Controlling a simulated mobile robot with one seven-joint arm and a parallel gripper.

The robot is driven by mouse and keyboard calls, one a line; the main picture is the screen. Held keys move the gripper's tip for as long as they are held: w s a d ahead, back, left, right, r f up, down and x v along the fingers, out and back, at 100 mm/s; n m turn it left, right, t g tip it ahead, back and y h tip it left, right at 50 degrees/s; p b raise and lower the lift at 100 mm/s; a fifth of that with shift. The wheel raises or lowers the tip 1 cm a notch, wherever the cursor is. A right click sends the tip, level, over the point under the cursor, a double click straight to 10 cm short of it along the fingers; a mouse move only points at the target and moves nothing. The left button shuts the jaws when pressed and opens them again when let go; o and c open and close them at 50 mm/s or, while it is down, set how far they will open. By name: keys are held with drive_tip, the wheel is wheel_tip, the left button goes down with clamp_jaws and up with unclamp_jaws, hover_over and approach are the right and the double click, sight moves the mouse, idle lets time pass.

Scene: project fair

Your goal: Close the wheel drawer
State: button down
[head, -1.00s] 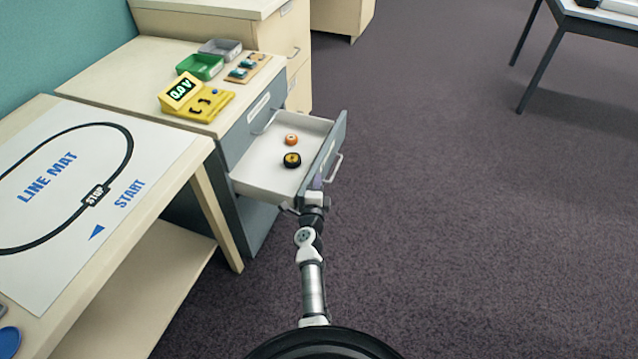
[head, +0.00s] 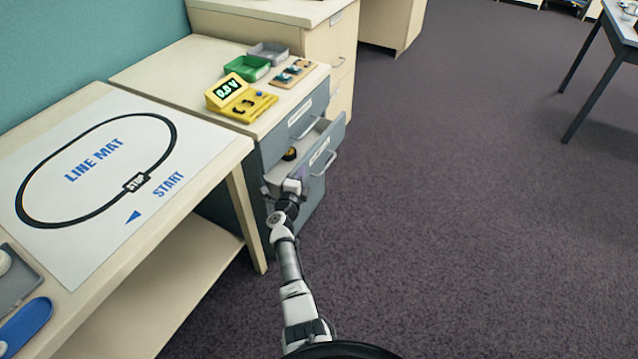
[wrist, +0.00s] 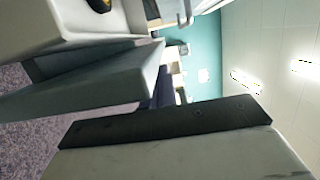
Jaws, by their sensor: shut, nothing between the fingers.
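The wheel drawer (head: 322,158) is in the grey cabinet beside the mat table, and it stands partly out. Its grey front with a bar handle faces right. A dark wheel with a yellow hub (head: 290,154) lies inside; it also shows at the top of the wrist view (wrist: 98,4). My gripper (head: 296,186) is shut and empty, at the near end of the drawer front. The drawer front (wrist: 90,85) fills the left of the wrist view. Whether my fingers touch the front is hidden.
On the cabinet top stand a yellow meter (head: 240,98), a green tray (head: 247,68) and a grey tray (head: 268,53). The line mat table (head: 225,160) is close on the left of my arm. Open carpet (head: 460,200) lies to the right.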

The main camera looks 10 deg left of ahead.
sight(291, 172)
drive_tip(key=shift+w+a+b, duration=0.25)
drive_tip(key=shift+w+a, duration=0.05)
drive_tip(key=shift+a, duration=0.6)
drive_tip(key=shift+w+a+b, duration=0.2)
drive_tip(key=shift+w+a, duration=0.1)
drive_tip(key=shift+a, duration=0.55)
